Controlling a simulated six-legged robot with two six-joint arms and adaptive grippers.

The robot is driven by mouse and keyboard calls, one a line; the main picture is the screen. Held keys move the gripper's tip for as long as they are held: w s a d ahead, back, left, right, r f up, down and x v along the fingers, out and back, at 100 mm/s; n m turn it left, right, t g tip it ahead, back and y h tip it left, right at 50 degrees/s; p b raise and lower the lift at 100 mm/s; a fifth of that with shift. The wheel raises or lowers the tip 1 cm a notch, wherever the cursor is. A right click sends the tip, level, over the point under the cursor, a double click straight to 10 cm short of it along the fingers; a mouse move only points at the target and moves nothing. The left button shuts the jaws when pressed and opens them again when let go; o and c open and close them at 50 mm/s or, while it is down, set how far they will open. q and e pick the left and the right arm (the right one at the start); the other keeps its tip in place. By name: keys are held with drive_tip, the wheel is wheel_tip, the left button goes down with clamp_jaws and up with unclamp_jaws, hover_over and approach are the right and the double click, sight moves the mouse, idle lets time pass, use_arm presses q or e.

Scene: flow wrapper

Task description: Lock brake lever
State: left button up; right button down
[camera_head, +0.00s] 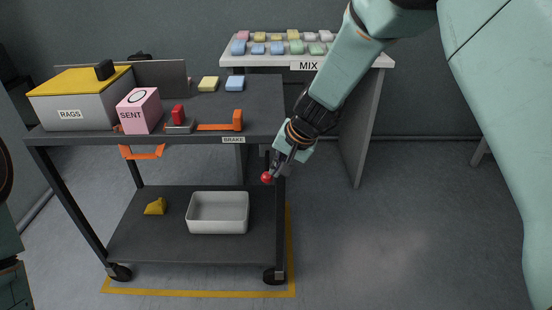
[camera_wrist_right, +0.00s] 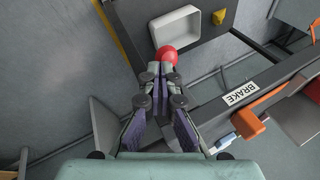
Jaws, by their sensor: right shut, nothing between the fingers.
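The brake lever's red ball knob (camera_head: 266,177) is at the cart's front right corner, below the BRAKE label (camera_head: 233,140). Part of a dark rod shows above it, but most of the lever is hidden by my gripper. My right gripper (camera_head: 276,169) is shut, with its fingertips right at the knob. In the right wrist view the shut fingertips (camera_wrist_right: 158,71) point at the red knob (camera_wrist_right: 166,54), which lies just beyond them, not between them. I cannot tell whether they touch it. My left gripper is not in view; only parts of my left arm show at the left edge.
A grey bin (camera_head: 218,213) sits on the lower shelf (camera_head: 150,245). The MIX table (camera_head: 375,62) stands behind. Floor at right is clear.

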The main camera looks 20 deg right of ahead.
drive_tip(key=s+d+r+p, duration=0.2)
drive_tip(key=s+r+p, duration=0.1)
drive_tip(key=s+r, duration=0.5)
drive_tip(key=shift+d+r, duration=0.25)
drive_tip(key=shift+r, duration=0.15)
drive_tip(key=s+d+f+n+h, duration=0.2)
drive_tip(key=s+d+f, duration=0.15)
drive_tip(key=f, duration=0.25)
drive_tip(key=s+d+f+n+h, duration=0.1)
drive_tip(key=s+d+f+h, duration=0.15)
drive_tip(key=s+f, duration=0.35)
drive_tip(key=s+a+f+n+g, duration=0.1)
drive_tip(key=s+f, duration=0.3)
drive_tip(key=s, duration=0.4)
drive_tip(key=s+a+f+n+g+y, duration=0.1)
drive_tip(key=s+f+g, duration=0.1)
drive_tip(key=s+f, duration=0.3)
drive_tip(key=s+a+f+n+g+y, duration=0.1)
drive_tip(key=s+f, duration=0.4)
drive_tip(key=s, duration=0.6)
drive_tip(key=shift+s+g, duration=0.3)
